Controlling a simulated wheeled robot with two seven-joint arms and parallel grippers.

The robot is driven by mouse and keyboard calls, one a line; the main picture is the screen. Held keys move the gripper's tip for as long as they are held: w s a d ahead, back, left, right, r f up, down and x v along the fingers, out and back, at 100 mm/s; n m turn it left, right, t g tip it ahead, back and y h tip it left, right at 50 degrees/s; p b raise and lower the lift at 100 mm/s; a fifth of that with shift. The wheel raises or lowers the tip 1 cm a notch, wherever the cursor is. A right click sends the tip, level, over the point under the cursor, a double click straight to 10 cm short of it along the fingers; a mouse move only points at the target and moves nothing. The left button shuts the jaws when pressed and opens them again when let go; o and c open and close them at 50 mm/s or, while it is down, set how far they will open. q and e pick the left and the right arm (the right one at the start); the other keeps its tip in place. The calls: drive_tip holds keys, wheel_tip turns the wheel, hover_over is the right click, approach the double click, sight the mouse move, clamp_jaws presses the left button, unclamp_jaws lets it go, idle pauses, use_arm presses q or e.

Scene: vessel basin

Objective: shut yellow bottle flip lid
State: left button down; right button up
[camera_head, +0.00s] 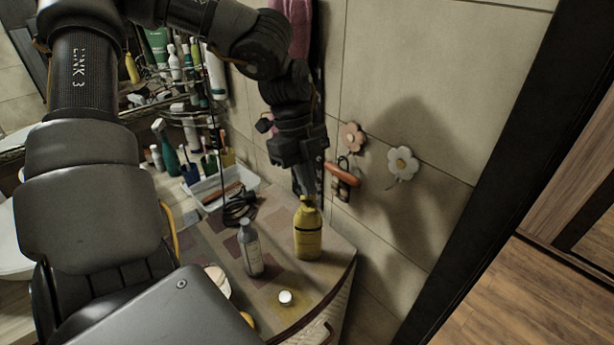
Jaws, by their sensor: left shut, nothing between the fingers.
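The yellow bottle (307,232) stands upright near the back right corner of the patterned counter (298,277). My left gripper (306,192) points down right above the bottle, with its fingers shut and at or very near the bottle's top. The gripper hides most of the lid, so I cannot tell whether the flip lid is open or closed, or whether the fingers touch it. My right gripper is not in view.
A grey bottle (250,250) stands just left of the yellow bottle. A small white-topped jar (286,297) is in front. A white tray (222,186) and several toiletries stand at the back left. Flower hooks (402,163) are on the tiled wall behind.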

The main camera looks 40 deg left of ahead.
use_arm(q)
drive_tip(key=shift+r, duration=0.15)
wheel_tip(320, 180, up, 8)
drive_tip(key=p, duration=0.4)
drive_tip(key=shift+p, duration=0.4)
idle(0.5)
